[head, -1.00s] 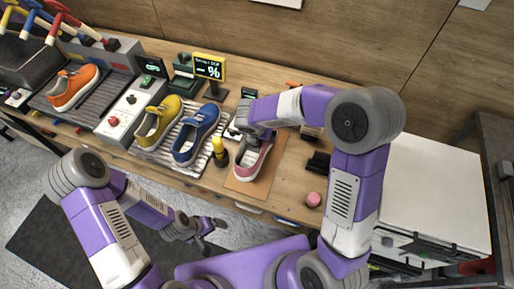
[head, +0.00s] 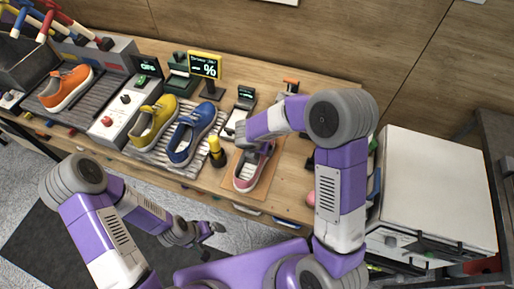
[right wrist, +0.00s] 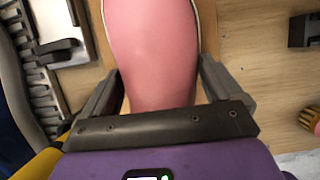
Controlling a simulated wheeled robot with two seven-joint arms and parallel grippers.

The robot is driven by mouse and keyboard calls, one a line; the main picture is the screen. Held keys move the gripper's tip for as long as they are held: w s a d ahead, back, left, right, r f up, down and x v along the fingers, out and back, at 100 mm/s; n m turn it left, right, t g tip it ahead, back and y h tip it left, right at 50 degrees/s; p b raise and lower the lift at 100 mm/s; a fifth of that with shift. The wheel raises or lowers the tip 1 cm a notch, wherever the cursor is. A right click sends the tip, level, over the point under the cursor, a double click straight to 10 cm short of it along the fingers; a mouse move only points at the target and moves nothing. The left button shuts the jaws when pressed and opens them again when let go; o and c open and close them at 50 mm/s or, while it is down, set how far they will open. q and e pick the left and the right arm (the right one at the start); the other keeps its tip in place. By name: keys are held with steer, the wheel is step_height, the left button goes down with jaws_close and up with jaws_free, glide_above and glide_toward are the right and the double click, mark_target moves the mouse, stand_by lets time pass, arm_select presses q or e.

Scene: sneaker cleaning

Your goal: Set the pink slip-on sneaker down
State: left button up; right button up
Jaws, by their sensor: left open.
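The pink slip-on sneaker (head: 246,181) is at the tan mat (head: 234,193) on the workbench, right of the yellow-and-black bottle. Its dark opening faces up. My right gripper (head: 256,148) is at its far part, partly hidden by my arm. In the right wrist view the pink upper (right wrist: 155,50) fills the space between the two fingers (right wrist: 160,68), which appear to press on both sides. I cannot tell whether the sole bears fully on the mat. My left gripper (head: 213,240) is open and empty, low in front of the bench.
A blue sneaker (head: 190,135) and a yellow sneaker (head: 152,122) stand on a ribbed rack to the left, an orange one (head: 67,88) farther left. The bottle (head: 216,153) stands close to the mat. A sign (head: 205,66) stands behind. A white-topped cabinet (head: 440,185) is at right.

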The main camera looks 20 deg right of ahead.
steer(key=shift+o, duration=0.2)
steer(key=shift+r, duration=0.2)
steer(key=p+v, duration=0.3)
steer(key=v, duration=0.8)
steer(key=shift+r, duration=0.4)
